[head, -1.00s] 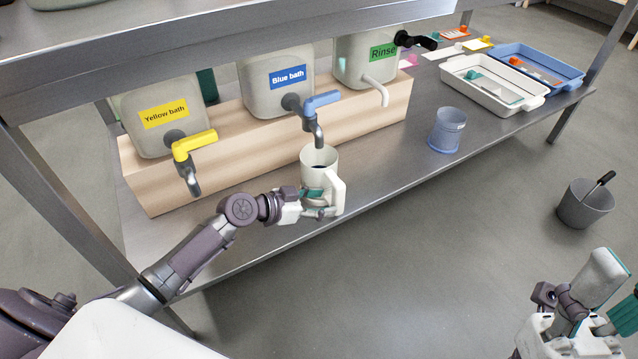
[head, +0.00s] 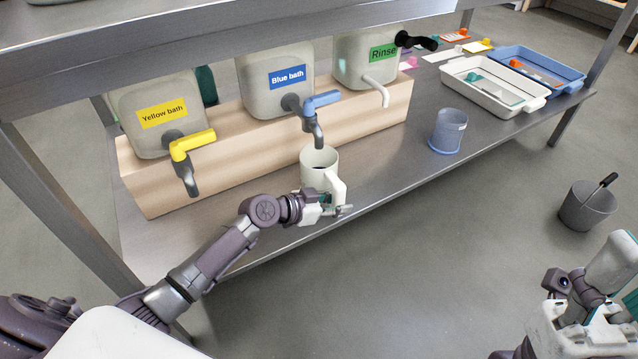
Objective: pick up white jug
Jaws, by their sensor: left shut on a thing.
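The white jug (head: 318,160) stands upright on the metal shelf, under the spout of the blue-handled tap (head: 316,110). Its handle (head: 338,187) faces the front right. My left gripper (head: 334,208) is at the jug's front, low by the handle, and is shut on the jug. Its fingers partly hide the lower handle and base. My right gripper (head: 592,335) is at the lower right, away from the jug and cut by the frame edge. Its fingers cannot be made out.
Yellow bath (head: 155,115), Blue bath (head: 278,80) and Rinse (head: 368,60) tanks stand on a wooden step (head: 240,135). A clear bluish beaker (head: 448,130) and white (head: 480,98) and blue (head: 563,75) trays stand to the right. A grey bucket (head: 585,210) is on the floor.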

